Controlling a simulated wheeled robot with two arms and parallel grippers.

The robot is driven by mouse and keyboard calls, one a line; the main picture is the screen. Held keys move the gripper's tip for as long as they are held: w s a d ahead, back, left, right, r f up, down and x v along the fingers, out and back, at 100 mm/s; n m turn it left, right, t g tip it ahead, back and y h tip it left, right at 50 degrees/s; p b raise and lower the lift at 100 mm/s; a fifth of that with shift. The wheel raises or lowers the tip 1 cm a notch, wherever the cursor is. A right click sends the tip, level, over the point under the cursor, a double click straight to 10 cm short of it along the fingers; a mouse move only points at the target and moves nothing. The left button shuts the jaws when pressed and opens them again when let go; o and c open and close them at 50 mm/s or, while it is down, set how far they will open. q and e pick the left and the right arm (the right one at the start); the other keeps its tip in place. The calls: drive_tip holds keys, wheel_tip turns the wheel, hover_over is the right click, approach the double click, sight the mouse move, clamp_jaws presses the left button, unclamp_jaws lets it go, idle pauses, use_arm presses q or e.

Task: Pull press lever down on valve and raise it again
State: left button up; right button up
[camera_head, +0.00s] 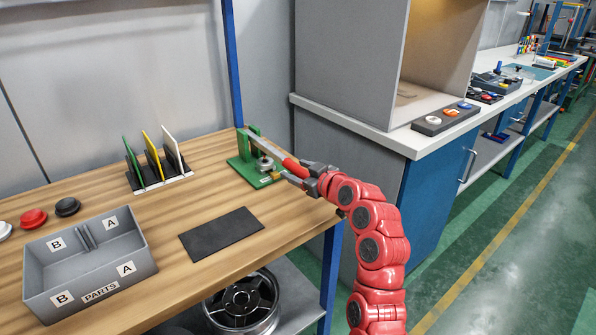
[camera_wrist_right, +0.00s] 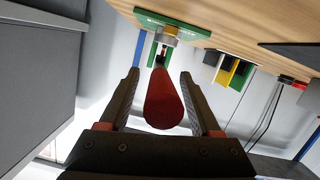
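The press (camera_head: 240,172) has a green base and post near the right end of the wooden table. Its grey lever arm (camera_head: 259,145) runs from the post top toward my right gripper and ends in a red handle (camera_head: 290,164). A small metal valve (camera_head: 264,165) sits below the lever, partly hidden; it also shows in the wrist view (camera_wrist_right: 166,35). My right gripper (camera_head: 306,178) is at the handle's end. In the wrist view, the handle (camera_wrist_right: 163,100) lies between its two fingers (camera_wrist_right: 160,75), with gaps on both sides. My left gripper is out of view.
A rack with green, yellow and white plates (camera_head: 155,163) stands left of the press. A black mat (camera_head: 221,234) and a grey parts bin (camera_head: 140,262) lie nearer. A grey cabinet bench (camera_head: 362,120) stands close behind the right arm. A wheel (camera_head: 243,305) is under the table.

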drive_tip(key=v, duration=1.7)
drive_tip(key=shift+s+d+r, duration=0.1)
drive_tip(key=shift+d, duration=0.1)
